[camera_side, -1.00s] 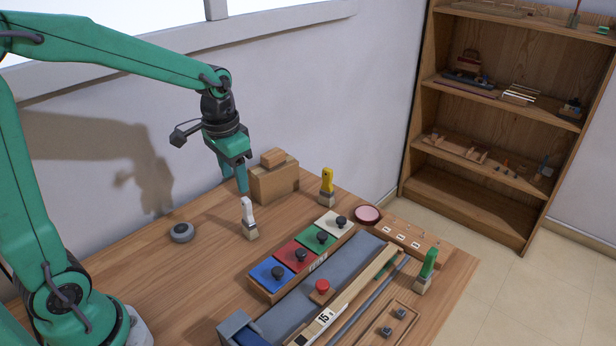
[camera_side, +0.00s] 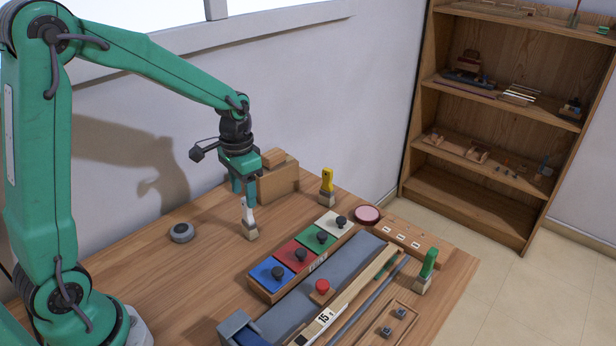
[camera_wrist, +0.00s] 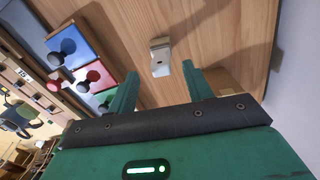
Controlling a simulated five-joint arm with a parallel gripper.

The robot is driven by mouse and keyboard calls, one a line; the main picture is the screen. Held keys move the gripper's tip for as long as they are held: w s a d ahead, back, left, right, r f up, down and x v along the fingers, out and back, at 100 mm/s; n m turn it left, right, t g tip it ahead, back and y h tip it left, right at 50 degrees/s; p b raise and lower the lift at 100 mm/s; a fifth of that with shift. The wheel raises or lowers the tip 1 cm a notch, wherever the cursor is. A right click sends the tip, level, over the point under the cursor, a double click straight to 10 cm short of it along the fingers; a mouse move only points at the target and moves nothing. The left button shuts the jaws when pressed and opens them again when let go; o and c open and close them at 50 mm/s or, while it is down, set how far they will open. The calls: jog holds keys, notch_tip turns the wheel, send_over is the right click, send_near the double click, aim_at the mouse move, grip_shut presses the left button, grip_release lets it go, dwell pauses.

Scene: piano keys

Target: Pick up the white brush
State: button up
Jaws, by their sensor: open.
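The white brush (camera_side: 248,218) stands upright on the wooden table, its bristle end down and its white handle up. My gripper (camera_side: 244,188) is open, with its two green fingers just above and around the top of the handle. In the wrist view the white brush (camera_wrist: 161,58) shows ahead of the gap between the fingers of my gripper (camera_wrist: 158,82). I cannot tell whether either finger touches the handle.
Blue, red, green and white keys (camera_side: 296,255) with dark knobs lie to the right of the brush. A yellow brush (camera_side: 327,186) stands farther back. A cardboard-coloured block (camera_side: 278,182) is behind my gripper. A grey round puck (camera_side: 181,232) sits at left; table around the brush is clear.

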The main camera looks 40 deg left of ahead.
aim_at(248, 218)
jog(key=shift+w+f, duration=0.2)
jog(key=shift+f, duration=2.4)
grip_shut()
